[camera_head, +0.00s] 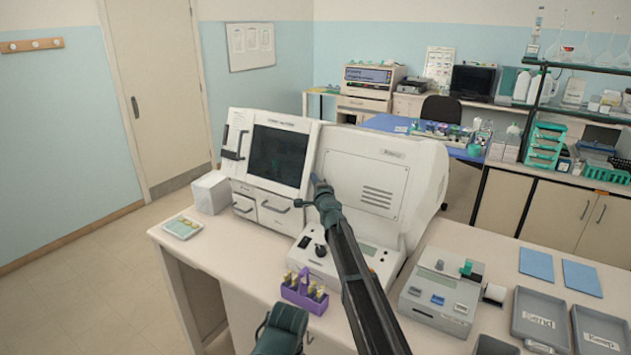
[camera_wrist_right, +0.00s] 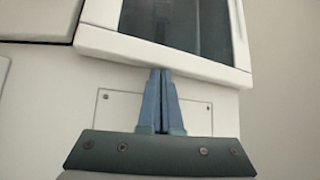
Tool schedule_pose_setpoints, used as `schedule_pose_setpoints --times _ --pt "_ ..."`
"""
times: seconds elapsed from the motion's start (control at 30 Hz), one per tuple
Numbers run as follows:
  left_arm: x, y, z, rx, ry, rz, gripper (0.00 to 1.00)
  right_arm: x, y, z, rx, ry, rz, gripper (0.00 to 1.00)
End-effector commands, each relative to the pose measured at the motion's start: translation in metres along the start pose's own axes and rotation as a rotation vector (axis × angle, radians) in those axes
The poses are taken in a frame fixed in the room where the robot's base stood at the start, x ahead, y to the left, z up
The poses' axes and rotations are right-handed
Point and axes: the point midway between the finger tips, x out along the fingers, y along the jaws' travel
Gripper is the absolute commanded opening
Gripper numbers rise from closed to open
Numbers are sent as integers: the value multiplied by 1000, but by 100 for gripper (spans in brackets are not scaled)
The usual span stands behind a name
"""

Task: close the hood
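The hood appears to be the white-framed front with a dark window (camera_head: 278,155) on the large white machine; its lower frame edge also shows in the right wrist view (camera_wrist_right: 160,52). I cannot tell how far open it is. My right gripper (camera_head: 314,179) is in front of the machine, near the right edge of that frame. In the right wrist view, its two blue fingers (camera_wrist_right: 161,75) are together with nothing visible between them. Their tips are at the lower edge of the frame; contact is unclear. A dark green part of mine, probably the left gripper (camera_head: 280,332), shows at the bottom, fingers hidden.
A vented white housing (camera_head: 365,190) adjoins the window on the right. A purple rack with small bottles (camera_head: 304,296) stands in front. A small grey device (camera_head: 440,298) and grey trays (camera_head: 541,322) are at right.

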Motion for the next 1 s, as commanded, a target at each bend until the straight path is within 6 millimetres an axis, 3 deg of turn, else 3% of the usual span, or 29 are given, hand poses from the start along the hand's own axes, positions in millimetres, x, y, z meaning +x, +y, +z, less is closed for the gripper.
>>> schedule_pose_setpoints --times 0.23,0.47,0.8,1.0 --pt "0 0 0 0 0 0 100 -4 0 -1 1 -9 0 0" --pt "-1 0 0 0 0 0 100 -28 -1 -23 2 -4 -1 0" --pt "-1 0 0 0 0 0 100 -105 -1 -25 1 -3 -2 0" --pt "-1 0 0 0 0 0 100 -128 -1 -26 1 -3 -1 0"
